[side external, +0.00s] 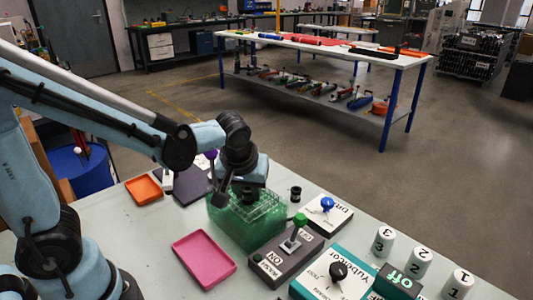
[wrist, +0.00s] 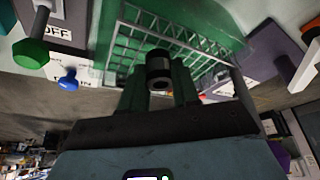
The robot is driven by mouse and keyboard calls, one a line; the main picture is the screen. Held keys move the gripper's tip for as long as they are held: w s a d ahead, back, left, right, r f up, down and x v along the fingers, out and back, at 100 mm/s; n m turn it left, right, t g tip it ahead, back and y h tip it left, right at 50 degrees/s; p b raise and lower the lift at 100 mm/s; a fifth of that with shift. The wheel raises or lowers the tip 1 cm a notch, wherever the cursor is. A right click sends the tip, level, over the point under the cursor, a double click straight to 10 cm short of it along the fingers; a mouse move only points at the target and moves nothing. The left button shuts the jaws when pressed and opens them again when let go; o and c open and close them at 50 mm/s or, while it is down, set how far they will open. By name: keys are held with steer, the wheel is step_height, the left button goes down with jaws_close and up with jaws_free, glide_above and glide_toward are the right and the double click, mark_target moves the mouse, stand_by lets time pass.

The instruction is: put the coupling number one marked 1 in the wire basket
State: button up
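A short black cylindrical piece (wrist: 158,70), which looks like a coupling, sits between the fingers of my gripper (wrist: 160,75) in the wrist view. The fingers flank it closely and appear shut on it. No number is readable on it. In the side view my gripper (side external: 246,188) points down over the green wire basket (side external: 228,228), with the black piece at the basket's top. The basket's mesh also shows behind the piece in the wrist view (wrist: 125,50). A white cylinder marked 1 (side external: 458,283) stands at the table's right, apart from my gripper.
White cylinders marked 2 (side external: 419,261) and 3 (side external: 384,240) stand nearby. A pink tray (side external: 204,259), an orange tray (side external: 144,190), a grey switch box (side external: 285,258) and a teal dial box (side external: 333,276) surround the basket.

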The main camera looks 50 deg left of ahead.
steer(key=o, duration=0.4)
steer(key=shift+r, duration=0.15)
steer(key=v, duration=1.2)
steer(key=shift+s+a+f+m+t+h, duration=0.4)
steer(key=shift+a+f+m+t, duration=0.2)
steer(key=shift+f+m, duration=0.55)
steer(key=shift+s+a+f+m+t+h, duration=0.4)
steer(key=shift+f+m+t+h, duration=0.2)
steer(key=shift+f+m, duration=0.55)
steer(key=shift+s+a+f+m+t+h, duration=0.35)
steer(key=shift+a+f+m+t, duration=0.4)
steer(key=shift+m, duration=0.65)
steer(key=shift+w+d, duration=0.1)
steer(key=shift+d, duration=0.05)
